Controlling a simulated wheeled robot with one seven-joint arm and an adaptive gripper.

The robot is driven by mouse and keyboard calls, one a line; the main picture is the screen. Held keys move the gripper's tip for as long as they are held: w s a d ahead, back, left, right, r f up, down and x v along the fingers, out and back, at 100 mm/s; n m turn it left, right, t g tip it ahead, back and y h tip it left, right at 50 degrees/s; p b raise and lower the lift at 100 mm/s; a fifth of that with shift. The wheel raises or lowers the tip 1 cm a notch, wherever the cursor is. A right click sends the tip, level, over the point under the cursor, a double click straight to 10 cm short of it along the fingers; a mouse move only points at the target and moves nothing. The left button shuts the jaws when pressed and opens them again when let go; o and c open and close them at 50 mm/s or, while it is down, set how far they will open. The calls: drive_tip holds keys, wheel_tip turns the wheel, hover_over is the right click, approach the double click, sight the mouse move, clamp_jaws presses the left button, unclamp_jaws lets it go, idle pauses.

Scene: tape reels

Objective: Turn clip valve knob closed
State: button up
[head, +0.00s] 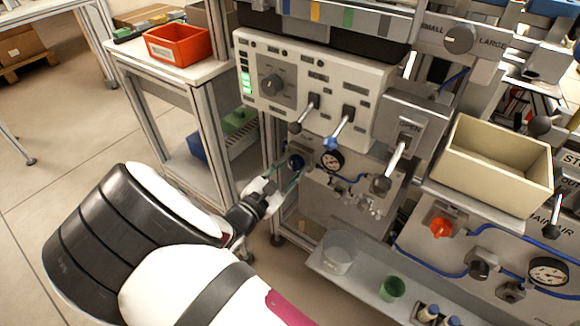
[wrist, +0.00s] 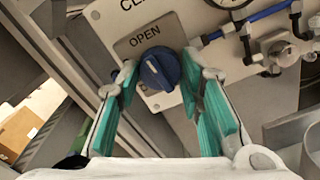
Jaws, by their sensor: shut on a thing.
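The clip valve knob (wrist: 160,72) is a round blue knob with a pale mark on its face. It sits on a light panel below a plate reading OPEN, with a partly cut-off label starting "CL" above. In the head view the blue knob (head: 296,161) is at the panel's lower left, left of a small gauge. My gripper (wrist: 158,66) has its green-padded fingertips on the left and right sides of the knob and is shut on it. In the head view my gripper (head: 287,178) reaches the knob from the lower left.
A gauge (head: 332,160) and blue tubing lie just right of the knob. A shelf below holds a clear container (head: 339,250) and a green cup (head: 392,288). A beige bin (head: 492,200) stands right. Open floor lies to the left.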

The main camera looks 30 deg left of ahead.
drive_tip(key=n+p, duration=0.2)
drive_tip(key=n, duration=0.2)
drive_tip(key=shift+s, duration=0.1)
drive_tip(key=n+p, duration=0.2)
drive_tip(key=n, duration=0.3)
drive_tip(key=n+p, duration=0.1)
drive_tip(key=n, duration=0.3)
drive_tip(key=shift+f+n+p, duration=0.1)
drive_tip(key=shift+n+p, duration=0.45)
drive_tip(key=shift+n, duration=1.25)
drive_tip(key=o, duration=1.2)
drive_tip(key=shift+c, duration=0.2)
